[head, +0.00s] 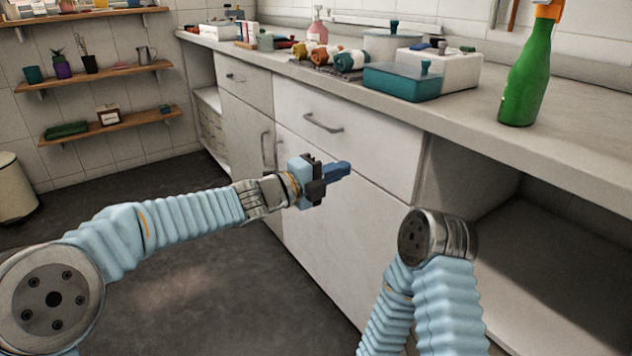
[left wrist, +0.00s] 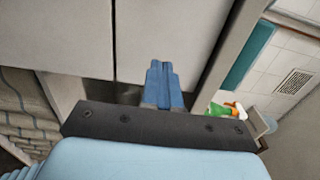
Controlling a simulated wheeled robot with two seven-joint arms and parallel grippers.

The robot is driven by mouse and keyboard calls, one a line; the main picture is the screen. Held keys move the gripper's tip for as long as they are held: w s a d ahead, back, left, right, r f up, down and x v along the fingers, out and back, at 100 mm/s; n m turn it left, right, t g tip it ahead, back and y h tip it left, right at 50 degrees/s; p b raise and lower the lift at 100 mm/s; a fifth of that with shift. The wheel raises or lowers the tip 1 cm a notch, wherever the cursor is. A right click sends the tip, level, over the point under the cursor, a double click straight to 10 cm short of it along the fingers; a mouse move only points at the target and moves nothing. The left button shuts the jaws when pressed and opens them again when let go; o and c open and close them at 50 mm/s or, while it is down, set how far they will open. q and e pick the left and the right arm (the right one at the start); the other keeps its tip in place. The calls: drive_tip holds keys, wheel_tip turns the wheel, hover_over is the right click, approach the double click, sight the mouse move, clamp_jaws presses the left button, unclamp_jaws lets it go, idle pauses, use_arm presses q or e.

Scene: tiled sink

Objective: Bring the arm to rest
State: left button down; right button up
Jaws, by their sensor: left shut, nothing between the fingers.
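My left gripper (head: 338,171) reaches in from the left in the head view, in front of the white cabinet doors and below the counter edge. Its blue fingers are shut together with nothing between them. In the left wrist view the closed fingers (left wrist: 162,82) point toward pale cabinet panels. My right arm (head: 430,290) shows bent at the lower right of the head view; its gripper is out of the picture.
The counter (head: 460,120) holds a green spray bottle (head: 528,75), a teal box (head: 402,82), rolled towels (head: 350,61) and a pink soap bottle (head: 318,28). An open recess (head: 550,250) lies under the counter at right. Shelves (head: 110,123) hang at left above open floor.

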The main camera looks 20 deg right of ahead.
use_arm(q)
drive_tip(key=s+a+f+n+t+y+p, duration=0.1)
drive_tip(key=a+f+n+y, duration=0.2)
drive_tip(key=a+f+n, duration=0.55)
drive_tip(key=a+f+n+y, duration=0.2)
drive_tip(key=a+f+n, duration=0.3)
drive_tip(key=f, duration=0.7)
drive_tip(key=s+a+f+n+t+y+p, duration=0.1)
drive_tip(key=a+f+n+y, duration=0.2)
drive_tip(key=a+f+n, duration=0.55)
drive_tip(key=s+a+f+n+g+y, duration=0.1)
drive_tip(key=s+a+f+n+g, duration=0.1)
drive_tip(key=s+a+f+n, duration=0.2)
drive_tip(key=s+a+f+n+g+y+p, duration=0.1)
drive_tip(key=s+a+f+n, duration=0.3)
drive_tip(key=s+f, duration=0.4)
drive_tip(key=s+a+f+n+g+y, duration=0.3)
drive_tip(key=s+f, duration=0.3)
drive_tip(key=s, duration=0.6)
drive_tip(key=shift+s+a+f+n+g+p, duration=0.15)
drive_tip(key=shift+s+a+n+g+p, duration=0.15)
drive_tip(key=shift+a+n+g, duration=0.25)
drive_tip(key=shift+w+d, duration=0.1)
